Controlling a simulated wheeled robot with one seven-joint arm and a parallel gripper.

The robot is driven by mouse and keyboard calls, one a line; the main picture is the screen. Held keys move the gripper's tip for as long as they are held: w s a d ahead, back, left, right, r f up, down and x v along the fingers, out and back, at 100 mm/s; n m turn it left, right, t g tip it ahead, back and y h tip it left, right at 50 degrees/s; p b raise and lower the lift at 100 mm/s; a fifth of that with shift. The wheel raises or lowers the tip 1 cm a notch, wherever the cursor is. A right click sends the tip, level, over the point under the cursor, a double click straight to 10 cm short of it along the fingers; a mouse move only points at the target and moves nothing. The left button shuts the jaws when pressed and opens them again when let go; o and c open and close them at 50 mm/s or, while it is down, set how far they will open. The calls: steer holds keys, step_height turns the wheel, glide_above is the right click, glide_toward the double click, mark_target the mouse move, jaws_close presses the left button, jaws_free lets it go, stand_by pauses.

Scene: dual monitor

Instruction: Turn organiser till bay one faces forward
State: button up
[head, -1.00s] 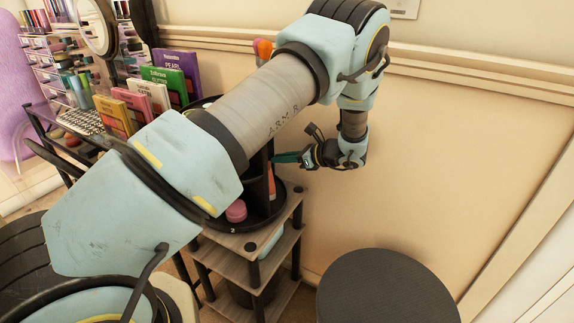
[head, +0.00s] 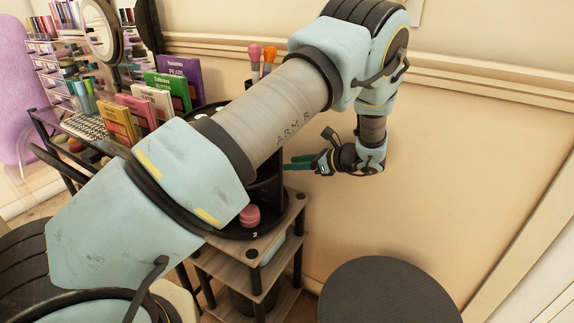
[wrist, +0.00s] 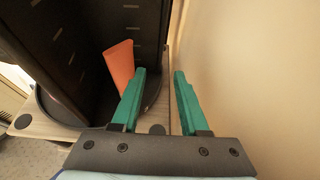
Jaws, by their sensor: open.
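The black round organiser (head: 263,191) stands on a small wooden shelf stand, mostly behind my arm in the head view. Its lower tray rim shows a small pale "2" at the front, and a pink jar (head: 250,216) sits above that mark. No bay-one mark can be made out. My gripper (head: 288,163) is at the organiser's right side, by the wall. In the wrist view my gripper (wrist: 163,72) is open with nothing between its green fingers. The organiser's dark panels (wrist: 95,45) and an orange tube (wrist: 119,66) are left of the left finger; I cannot tell whether it touches.
The beige wall (wrist: 240,70) is close on my gripper's right. A dark round stool top (head: 390,292) stands at the front right. Upright colourful boxes (head: 152,104) and a round mirror (head: 95,27) stand on the desk at left.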

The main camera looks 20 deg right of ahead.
steer(key=v, duration=0.7)
